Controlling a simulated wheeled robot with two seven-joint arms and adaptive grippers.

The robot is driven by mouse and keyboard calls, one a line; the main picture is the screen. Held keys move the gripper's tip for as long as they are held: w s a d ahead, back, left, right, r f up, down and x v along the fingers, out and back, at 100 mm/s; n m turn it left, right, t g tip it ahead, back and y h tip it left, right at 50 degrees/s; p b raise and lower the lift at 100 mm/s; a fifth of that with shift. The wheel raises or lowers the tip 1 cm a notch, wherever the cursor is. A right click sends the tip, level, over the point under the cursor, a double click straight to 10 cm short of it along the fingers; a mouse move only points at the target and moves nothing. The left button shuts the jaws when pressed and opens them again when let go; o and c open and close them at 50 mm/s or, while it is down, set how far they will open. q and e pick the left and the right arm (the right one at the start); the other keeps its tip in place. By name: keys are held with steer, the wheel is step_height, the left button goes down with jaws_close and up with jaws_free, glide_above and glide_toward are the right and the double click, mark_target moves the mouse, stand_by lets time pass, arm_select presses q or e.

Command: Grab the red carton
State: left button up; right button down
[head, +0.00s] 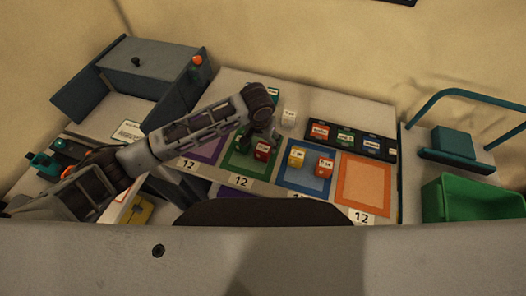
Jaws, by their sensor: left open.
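A red carton (262,151) with a pale label stands on the green square (236,160) of the table. My left gripper (261,137) points down from above, right over this carton, and is open. Its fingers hide part of the carton's top and back, and I cannot tell whether they touch it. An orange-red carton (325,167) stands on the blue square (309,184) to the right, beside a yellow carton (297,157). My right gripper is not in view.
A dark tray (377,156) with several labelled items lies behind the blue and orange squares. A white carton (288,117) stands behind the gripper. The orange square (364,184) is bare. A green crate (470,201) stands at right, a grey cabinet (150,68) at back left.

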mark_target(263, 148)
arm_select(q)
steer(key=shift+w+f, duration=0.15)
steer(key=shift+f, duration=0.85)
steer(key=shift+f, duration=0.1)
steer(key=shift+w+d+f+p, duration=0.1)
steer(key=shift+w+f+p, duration=0.1)
steer(key=shift+f, duration=1.05)
steer(key=shift+w+d+f+p, duration=0.1)
steer(key=shift+f+p, duration=0.05)
steer(key=shift+f, duration=1.05)
steer(key=shift+c, duration=0.5)
steer(key=c, duration=1)
steer(key=shift+c, duration=0.2)
steer(key=shift+r+b, duration=0.3)
steer(key=shift+r, duration=4.7)
